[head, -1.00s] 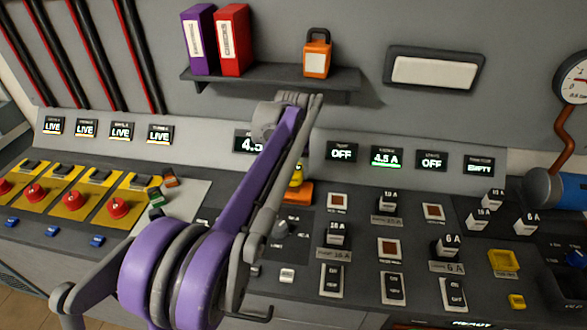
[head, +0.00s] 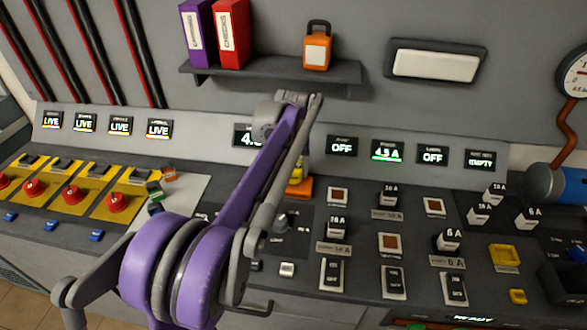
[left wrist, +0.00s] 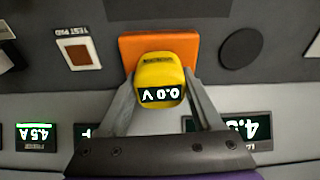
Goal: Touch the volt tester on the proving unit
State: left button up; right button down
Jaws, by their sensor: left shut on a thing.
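The volt tester (left wrist: 160,72) is yellow, and its small screen reads 0.0 V in the left wrist view. My left gripper (left wrist: 160,88) is shut on it, with one finger on each side. An orange block (left wrist: 128,48) lies right behind the tester in that view. It may be the proving unit, but I cannot tell. I also cannot tell whether the tester touches it. In the head view the orange block (head: 299,189) and a bit of the yellow tester (head: 297,171) show beside my left arm, which hides the gripper. My right gripper is not in view.
The sloping desk carries switches and fuse blocks (head: 447,240) on the right and red stop buttons (head: 117,201) on yellow plates on the left. Readouts (head: 388,151) line the back. A shelf (head: 340,72) holds binders and an orange padlock (head: 318,48). A test pad (left wrist: 78,47) is near the orange block.

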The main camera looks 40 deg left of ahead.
pick_arm(q)
jog(key=shift+f, duration=0.45)
dwell(0.3)
dwell(1.2)
jog(key=shift+r+p, duration=2.55)
jog(key=shift+r, duration=0.95)
